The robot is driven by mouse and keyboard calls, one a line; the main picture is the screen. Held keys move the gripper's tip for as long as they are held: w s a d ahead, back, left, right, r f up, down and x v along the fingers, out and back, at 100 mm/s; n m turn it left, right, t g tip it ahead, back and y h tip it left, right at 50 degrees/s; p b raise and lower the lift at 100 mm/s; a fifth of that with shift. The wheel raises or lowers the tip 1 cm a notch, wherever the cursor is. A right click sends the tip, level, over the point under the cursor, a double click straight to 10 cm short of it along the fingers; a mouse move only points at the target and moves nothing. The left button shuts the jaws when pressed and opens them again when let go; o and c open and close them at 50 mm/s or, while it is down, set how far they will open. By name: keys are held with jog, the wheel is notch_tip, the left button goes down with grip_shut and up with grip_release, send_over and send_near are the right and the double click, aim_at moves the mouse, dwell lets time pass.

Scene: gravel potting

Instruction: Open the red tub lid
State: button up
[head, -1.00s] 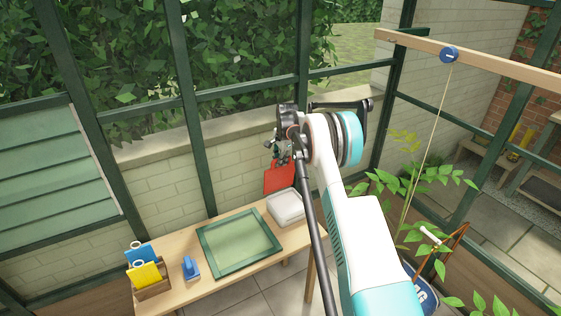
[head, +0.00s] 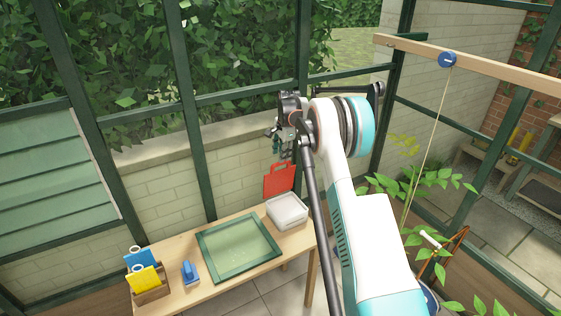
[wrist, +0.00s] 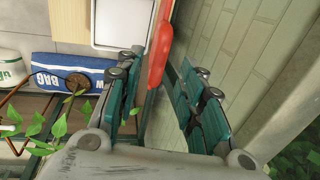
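The white tub (head: 288,210) stands at the right end of the wooden table. The red lid (head: 279,181), with a handle cut-out at its top, stands upright along the tub's back edge. In the wrist view the lid (wrist: 158,45) shows nearly edge-on beside the pale tub (wrist: 122,22). My gripper (head: 281,149) is above the lid, apart from it in the head view. In the wrist view my gripper's teal fingers (wrist: 162,80) are spread, with the lid's red edge seen in the gap beyond them. I see nothing held.
A green-framed pane (head: 238,248) lies on the table left of the tub. A blue-handled tool (head: 190,273) and a wooden box (head: 152,293) with blue and yellow packets are further left. A brick wall (head: 240,168) is close behind the table. Leafy stems (head: 415,190) rise at the right.

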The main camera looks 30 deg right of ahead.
jog(key=shift+v, duration=2.35)
jog(key=s+a+r+n+t, duration=0.2)
jog(key=s+a+r+n, duration=0.6)
jog(key=s+a+r, duration=1)
jog(key=s+a+f+n+t, duration=0.1)
jog(key=s+a+n, duration=0.3)
jog(key=s, duration=1.1)
jog(key=s+a+f+n+t+b, duration=0.1)
jog(key=s+a+f+n, duration=0.3)
jog(key=s, duration=1.1)
jog(key=shift+s+f+n+t, duration=0.2)
jog(key=shift+f+n+t, duration=0.2)
jog(key=shift+n, duration=0.4)
